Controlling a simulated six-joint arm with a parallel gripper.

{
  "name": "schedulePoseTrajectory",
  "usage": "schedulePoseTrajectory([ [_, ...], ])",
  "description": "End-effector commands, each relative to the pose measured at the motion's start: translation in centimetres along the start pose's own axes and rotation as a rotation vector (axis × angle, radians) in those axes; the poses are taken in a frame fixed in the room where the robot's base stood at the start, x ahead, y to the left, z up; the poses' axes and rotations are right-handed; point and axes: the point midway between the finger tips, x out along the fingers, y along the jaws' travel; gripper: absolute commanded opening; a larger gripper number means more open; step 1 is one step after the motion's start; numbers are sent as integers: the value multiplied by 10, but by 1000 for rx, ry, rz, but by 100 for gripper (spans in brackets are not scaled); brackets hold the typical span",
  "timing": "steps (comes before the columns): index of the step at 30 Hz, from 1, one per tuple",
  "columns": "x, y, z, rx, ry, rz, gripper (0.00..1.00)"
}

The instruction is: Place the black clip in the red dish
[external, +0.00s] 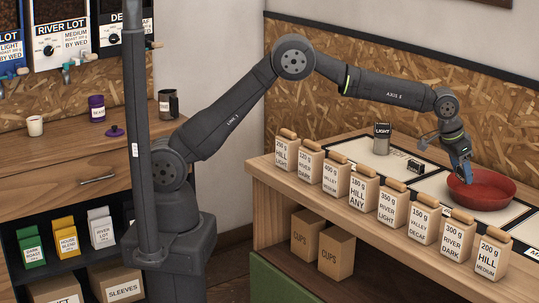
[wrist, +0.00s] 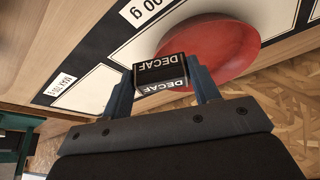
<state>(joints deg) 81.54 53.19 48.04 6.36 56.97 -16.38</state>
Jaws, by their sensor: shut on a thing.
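My gripper (external: 463,167) is shut and sits over the left part of the red dish (external: 495,191). The red dish (wrist: 228,45) shows directly behind the clip there, and the clip overlaps the dish's near edge in the picture. I cannot tell whether the clip touches the dish. In the external view the clip is mostly hidden by the fingers. The dish stands upright on the counter's white panels.
A row of labelled paper bags (external: 358,190) lines the counter's front edge. A jar marked LIGHT (external: 382,139) and a small dark object (external: 416,167) stand left of the dish. Cardboard boxes (external: 335,252) sit on the shelf below. The left counter (external: 85,175) holds cups.

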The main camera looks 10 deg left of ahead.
Motion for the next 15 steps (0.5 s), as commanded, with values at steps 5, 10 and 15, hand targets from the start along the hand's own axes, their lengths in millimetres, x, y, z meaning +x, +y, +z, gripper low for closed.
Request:
schedulePoseTrajectory([
  [5, 35, -36, -13, -5, -2, -2, 35],
  [10, 61, -63, -24, -3, -1, -1, 35],
  [15, 73, -76, -29, -2, -1, 0, 35],
])
